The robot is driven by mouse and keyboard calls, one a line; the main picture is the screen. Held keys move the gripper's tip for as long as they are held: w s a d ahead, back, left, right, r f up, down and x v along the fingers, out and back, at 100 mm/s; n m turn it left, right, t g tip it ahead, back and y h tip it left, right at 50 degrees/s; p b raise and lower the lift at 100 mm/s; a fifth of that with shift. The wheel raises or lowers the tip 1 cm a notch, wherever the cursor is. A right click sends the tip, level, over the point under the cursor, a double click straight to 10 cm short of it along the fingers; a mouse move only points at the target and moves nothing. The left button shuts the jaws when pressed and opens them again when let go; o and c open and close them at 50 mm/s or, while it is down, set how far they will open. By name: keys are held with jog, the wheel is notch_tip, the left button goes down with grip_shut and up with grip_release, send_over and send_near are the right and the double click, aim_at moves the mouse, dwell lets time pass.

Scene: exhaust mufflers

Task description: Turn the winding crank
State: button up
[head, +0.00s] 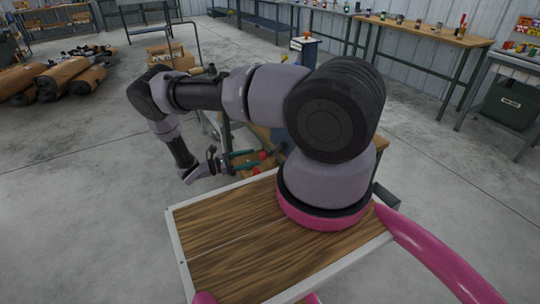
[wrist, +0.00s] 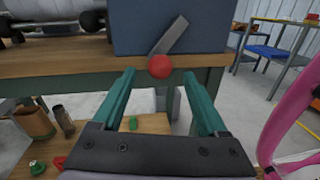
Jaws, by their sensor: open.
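The winding crank shows in the wrist view as a flat grey arm (wrist: 170,38) with a round red knob (wrist: 160,67) at its lower end. The arm slants down to the left across the front of a blue-grey box (wrist: 200,25). My gripper (wrist: 159,78) has two teal fingers spread wide, with the knob appearing between and just beyond their tips. I see no finger touching it. In the head view my gripper (head: 251,160) is low beyond the wooden deck, near small red spots; the crank arm cannot be made out there.
The box stands at the edge of a wooden bench (wrist: 60,66), beside a metal cylinder (wrist: 55,33). A lower shelf (wrist: 150,123) holds small green and red items, a brown container (wrist: 32,121) and a dark jar (wrist: 63,122). Open concrete floor (head: 95,170) lies left.

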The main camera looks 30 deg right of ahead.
aim_at(273, 150)
jog(key=d, duration=0.6)
jog(key=s+d, duration=0.1)
jog(key=d, duration=0.1)
jog(key=shift+d, duration=0.4)
jog(key=shift+s, duration=0.1)
grip_shut()
